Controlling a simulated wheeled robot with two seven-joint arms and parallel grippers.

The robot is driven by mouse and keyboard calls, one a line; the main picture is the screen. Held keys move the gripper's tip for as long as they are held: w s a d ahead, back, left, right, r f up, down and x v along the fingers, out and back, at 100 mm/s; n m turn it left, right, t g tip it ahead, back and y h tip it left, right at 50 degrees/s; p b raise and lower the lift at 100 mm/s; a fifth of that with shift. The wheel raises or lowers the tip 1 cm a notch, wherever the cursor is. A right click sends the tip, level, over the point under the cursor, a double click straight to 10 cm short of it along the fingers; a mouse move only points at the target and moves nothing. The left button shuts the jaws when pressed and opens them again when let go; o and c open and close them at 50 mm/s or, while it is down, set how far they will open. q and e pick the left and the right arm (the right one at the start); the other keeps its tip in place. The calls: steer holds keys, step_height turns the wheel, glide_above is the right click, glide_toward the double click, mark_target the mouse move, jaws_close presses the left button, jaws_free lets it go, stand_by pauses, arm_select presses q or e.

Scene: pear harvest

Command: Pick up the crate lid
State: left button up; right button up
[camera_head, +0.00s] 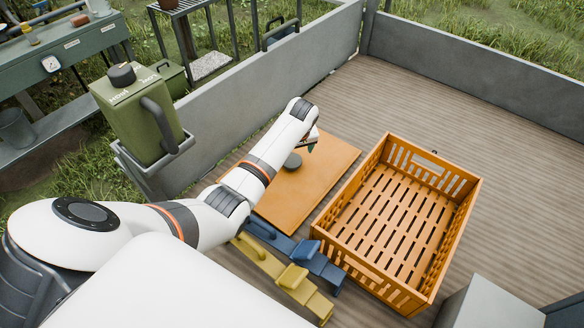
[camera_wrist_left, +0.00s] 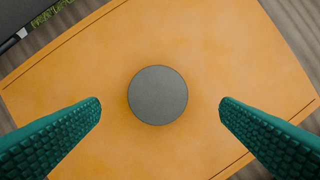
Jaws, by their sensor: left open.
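The crate lid (camera_head: 285,200) is a flat orange board lying on the wooden deck, with a round dark knob (camera_head: 292,161) on it. In the left wrist view the lid (camera_wrist_left: 215,60) fills most of the picture and its grey knob (camera_wrist_left: 157,95) sits near the middle. My left gripper (camera_head: 312,142) is over the lid by the knob. Its green fingers (camera_wrist_left: 160,112) are open, one on each side of the knob and apart from it in the picture. The orange crate (camera_head: 455,245) stands right of the lid, open and empty. My right gripper is not in view.
Blue (camera_head: 300,252) and yellow (camera_head: 275,268) tools lie in front of the lid. Grey walls (camera_head: 270,85) bound the deck at the left and back. Bare deck (camera_head: 385,105) lies behind the crate.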

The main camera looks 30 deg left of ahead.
mark_target(292, 160)
arm_select(q)
steer(key=b+x, duration=0.1)
steer(key=x, duration=0.4)
steer(key=shift+a+f, duration=0.1)
steer(key=shift+s, duration=0.1)
steer(key=c, duration=1.3)
